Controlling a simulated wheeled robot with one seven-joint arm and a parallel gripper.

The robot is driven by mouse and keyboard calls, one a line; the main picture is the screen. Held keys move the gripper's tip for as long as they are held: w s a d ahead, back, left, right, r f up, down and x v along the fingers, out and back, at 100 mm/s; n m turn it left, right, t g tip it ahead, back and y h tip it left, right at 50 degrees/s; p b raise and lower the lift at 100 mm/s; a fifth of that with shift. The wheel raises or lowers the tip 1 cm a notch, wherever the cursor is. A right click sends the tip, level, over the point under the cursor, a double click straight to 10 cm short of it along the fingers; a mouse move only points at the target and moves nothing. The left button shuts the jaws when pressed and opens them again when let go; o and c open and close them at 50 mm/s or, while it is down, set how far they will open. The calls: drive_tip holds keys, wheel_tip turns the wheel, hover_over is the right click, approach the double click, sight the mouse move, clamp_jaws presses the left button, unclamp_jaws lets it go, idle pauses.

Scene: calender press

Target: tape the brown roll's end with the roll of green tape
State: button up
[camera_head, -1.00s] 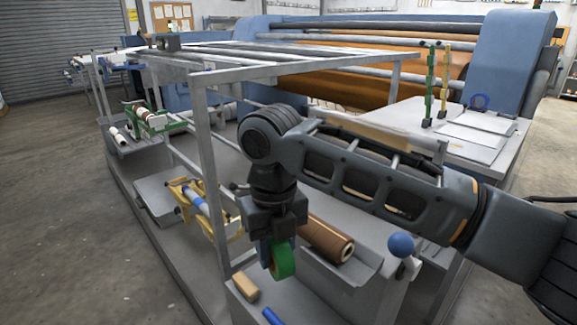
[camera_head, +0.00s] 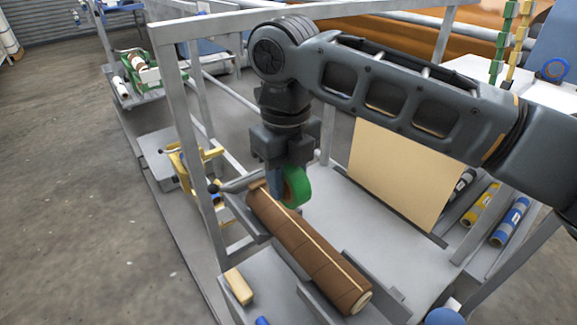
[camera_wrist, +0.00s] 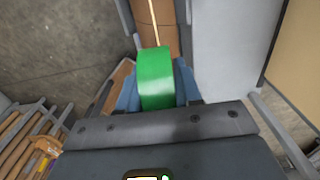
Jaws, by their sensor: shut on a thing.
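The brown roll (camera_head: 312,255) lies in a grey cradle, slanting from upper left to lower right in the head view, with a pale strip along its upper side. In the wrist view the brown roll (camera_wrist: 158,32) shows just beyond the tape. My gripper (camera_head: 284,188) points down and is shut on the roll of green tape (camera_head: 297,187), close to the brown roll's far left end. In the wrist view the green tape (camera_wrist: 155,78) sits between blue fingers. I cannot tell whether the tape touches the brown roll.
A tan board (camera_head: 398,172) stands behind the roll. Yellow and blue rolls (camera_head: 510,222) lie in a rack at right. A wooden block (camera_head: 238,286) lies at the front left. A grey frame post (camera_head: 190,150) rises left of my gripper.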

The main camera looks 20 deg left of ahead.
drive_tip(key=shift+s+d, duration=1.45)
drive_tip(key=shift+d, duration=0.4)
drive_tip(key=shift+s+d, duration=1.5)
drive_tip(key=shift+d, duration=0.4)
drive_tip(key=shift+s+d, duration=1.45)
drive_tip(key=shift+d, duration=0.4)
drive_tip(key=shift+a+f+b, duration=0.1)
drive_tip(key=shift+f+b, duration=1.1)
drive_tip(key=shift+f, duration=0.5)
drive_tip(key=shift+f, duration=0.35)
drive_tip(key=shift+w, duration=0.1)
drive_tip(key=shift+w+a, duration=0.3)
drive_tip(key=shift+a, duration=0.15)
drive_tip(key=shift+a, duration=0.1)
drive_tip(key=shift+w+a, duration=0.35)
drive_tip(key=shift+f, duration=0.1)
drive_tip(key=shift+a, duration=0.1)
